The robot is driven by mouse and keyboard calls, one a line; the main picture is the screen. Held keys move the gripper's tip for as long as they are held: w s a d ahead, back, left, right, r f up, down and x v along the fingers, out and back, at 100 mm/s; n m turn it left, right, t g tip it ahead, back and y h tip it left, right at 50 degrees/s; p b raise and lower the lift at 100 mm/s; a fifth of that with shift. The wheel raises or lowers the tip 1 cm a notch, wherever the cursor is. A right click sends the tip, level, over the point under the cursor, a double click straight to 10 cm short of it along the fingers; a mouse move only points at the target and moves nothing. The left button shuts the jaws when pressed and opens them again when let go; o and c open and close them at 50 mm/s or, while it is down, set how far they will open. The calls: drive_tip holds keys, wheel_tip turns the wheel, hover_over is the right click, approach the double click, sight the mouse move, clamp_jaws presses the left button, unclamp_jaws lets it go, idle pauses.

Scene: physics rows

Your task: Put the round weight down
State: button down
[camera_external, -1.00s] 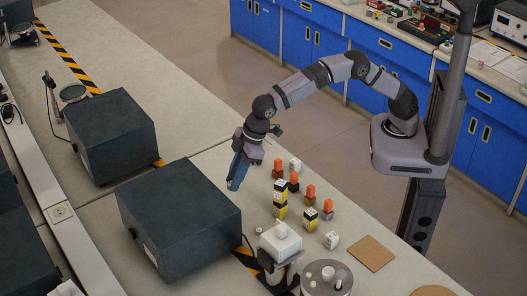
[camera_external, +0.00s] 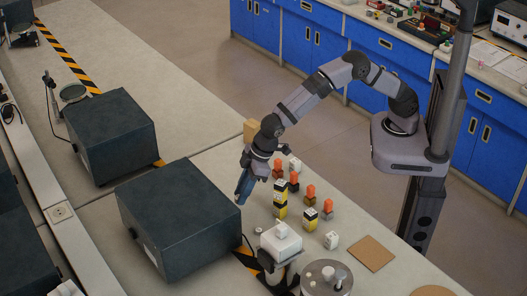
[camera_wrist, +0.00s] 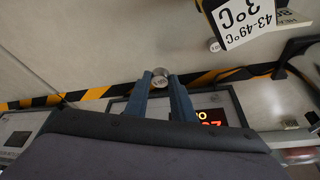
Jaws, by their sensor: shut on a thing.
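The round weight (camera_wrist: 160,77) is a small silvery cylinder with a marked top, seen in the wrist view. It sits between the tips of my gripper (camera_wrist: 161,88), which is shut on it. In the external view my gripper (camera_external: 241,192) points down, just right of the near dark box and left of the stacked blocks. The weight itself cannot be made out there. How high it is above the surface is hard to tell.
A large dark box (camera_external: 178,220) stands close left of my gripper. Nearer are a white-topped device (camera_external: 281,243) and a brown square mat (camera_external: 370,252). Red digits (camera_wrist: 212,117) show in the wrist view.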

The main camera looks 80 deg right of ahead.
sight(243, 215)
drive_tip(key=shift+f+p, duration=0.65)
drive_tip(key=shift+f, duration=2.35)
drive_tip(key=shift+f, duration=0.2)
drive_tip(key=c, duration=1.5)
unclamp_jaws()
drive_tip(key=shift+r, duration=0.15)
drive_tip(key=shift+s+r, duration=0.15)
drive_tip(key=shift+r, duration=0.3)
drive_tip(key=b+v, duration=0.2)
drive_tip(key=v, duration=0.9)
drive_tip(key=shift+s, duration=0.15)
